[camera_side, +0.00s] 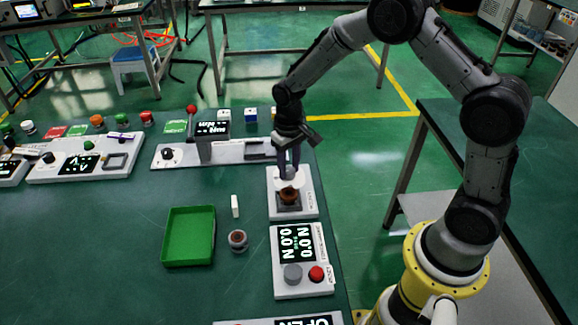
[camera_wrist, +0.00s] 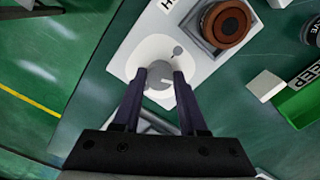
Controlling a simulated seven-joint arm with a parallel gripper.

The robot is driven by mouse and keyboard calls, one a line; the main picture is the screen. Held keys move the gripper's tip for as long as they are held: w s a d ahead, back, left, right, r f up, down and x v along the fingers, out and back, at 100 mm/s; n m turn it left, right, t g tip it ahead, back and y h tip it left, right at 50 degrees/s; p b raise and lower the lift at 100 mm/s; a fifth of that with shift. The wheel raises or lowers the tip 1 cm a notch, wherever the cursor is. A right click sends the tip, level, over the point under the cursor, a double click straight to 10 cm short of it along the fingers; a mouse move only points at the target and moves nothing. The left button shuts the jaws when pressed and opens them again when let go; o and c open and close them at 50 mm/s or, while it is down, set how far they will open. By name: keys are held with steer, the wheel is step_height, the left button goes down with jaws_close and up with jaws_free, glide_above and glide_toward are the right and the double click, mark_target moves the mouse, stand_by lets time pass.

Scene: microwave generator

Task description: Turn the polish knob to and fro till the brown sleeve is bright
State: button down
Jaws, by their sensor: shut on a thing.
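The brown sleeve (camera_side: 289,195) sits in a dark square holder on the white polish panel (camera_side: 308,206) at the table's right side. In the wrist view the sleeve (camera_wrist: 227,22) is a dull reddish-brown ring with a dark centre. The pale grey polish knob (camera_side: 290,173) is on the same panel, just behind the sleeve. In the wrist view the knob (camera_wrist: 160,84) has a light pointer line and lies between the two fingers. My gripper (camera_side: 290,168) points down and is shut on the knob, apart from the sleeve. The fingers partly hide the knob.
A panel reading 0.0 N (camera_side: 297,244), with a grey knob and red button, stands in front. A green tray (camera_side: 189,236), a ringed round part (camera_side: 238,240) and a small white block (camera_side: 235,206) lie left. A long panel with a display (camera_side: 208,129) stands behind.

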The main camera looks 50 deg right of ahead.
mark_target(289, 170)
steer(key=n, duration=0.4)
steer(key=shift+r+n, duration=0.1)
steer(key=shift+n, duration=1.9)
steer(key=shift+c, duration=2.2)
jaws_free()
step_height(289, 170, up, 14)
